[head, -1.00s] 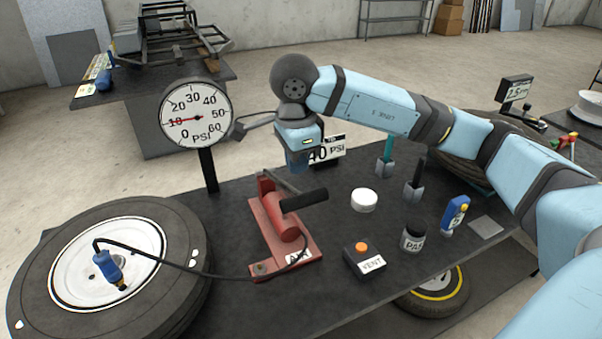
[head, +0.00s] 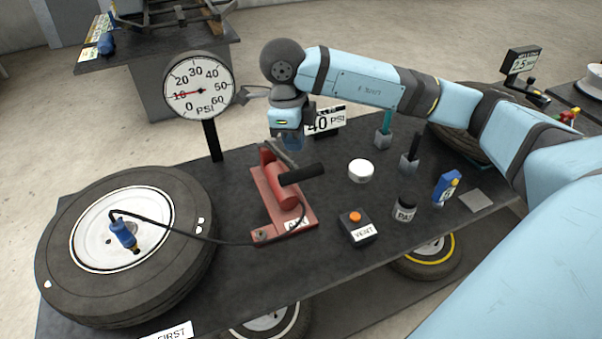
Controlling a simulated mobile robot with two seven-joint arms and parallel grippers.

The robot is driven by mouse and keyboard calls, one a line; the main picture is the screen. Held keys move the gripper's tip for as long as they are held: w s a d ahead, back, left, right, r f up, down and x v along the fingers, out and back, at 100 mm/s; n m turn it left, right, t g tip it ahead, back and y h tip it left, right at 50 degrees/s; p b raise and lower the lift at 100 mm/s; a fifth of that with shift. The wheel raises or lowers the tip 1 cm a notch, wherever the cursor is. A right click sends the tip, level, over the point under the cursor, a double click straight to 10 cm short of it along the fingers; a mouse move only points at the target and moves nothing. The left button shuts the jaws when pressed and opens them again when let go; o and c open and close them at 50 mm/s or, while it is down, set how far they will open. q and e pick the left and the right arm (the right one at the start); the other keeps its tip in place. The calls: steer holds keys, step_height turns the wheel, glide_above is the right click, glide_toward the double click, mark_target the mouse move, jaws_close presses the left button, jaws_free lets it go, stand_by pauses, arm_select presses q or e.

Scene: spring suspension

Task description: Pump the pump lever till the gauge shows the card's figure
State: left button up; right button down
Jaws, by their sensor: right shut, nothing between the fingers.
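The red pump (head: 283,207) stands on the dark bench, its lever (head: 302,175) with a black grip sticking out to the right, nearly level. A hose runs from it to the blue chuck (head: 124,235) on the tyre at left. The round gauge (head: 198,86) stands behind on a post, its red needle at about 10 PSI. The card (head: 326,121) reads 40 PSI and is partly hidden behind my right gripper. My right gripper (head: 291,146) points down, shut and empty, above and behind the lever, apart from its grip. My left gripper is out of view.
A black box with an orange button (head: 355,217), labelled VENT, stands right of the pump.

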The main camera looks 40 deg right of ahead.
mark_target(296, 169)
steer(key=shift+s+d+f+b, duration=0.15)
steer(key=shift+f+b, duration=0.6)
steer(key=shift+f, duration=0.95)
steer(key=shift+s+d+f+b, duration=0.1)
steer(key=shift+f+b, duration=0.6)
steer(key=shift+f, duration=0.95)
steer(key=shift+f, duration=0.2)
step_height(296, 169, down, 4)
steer(key=b, duration=0.4)
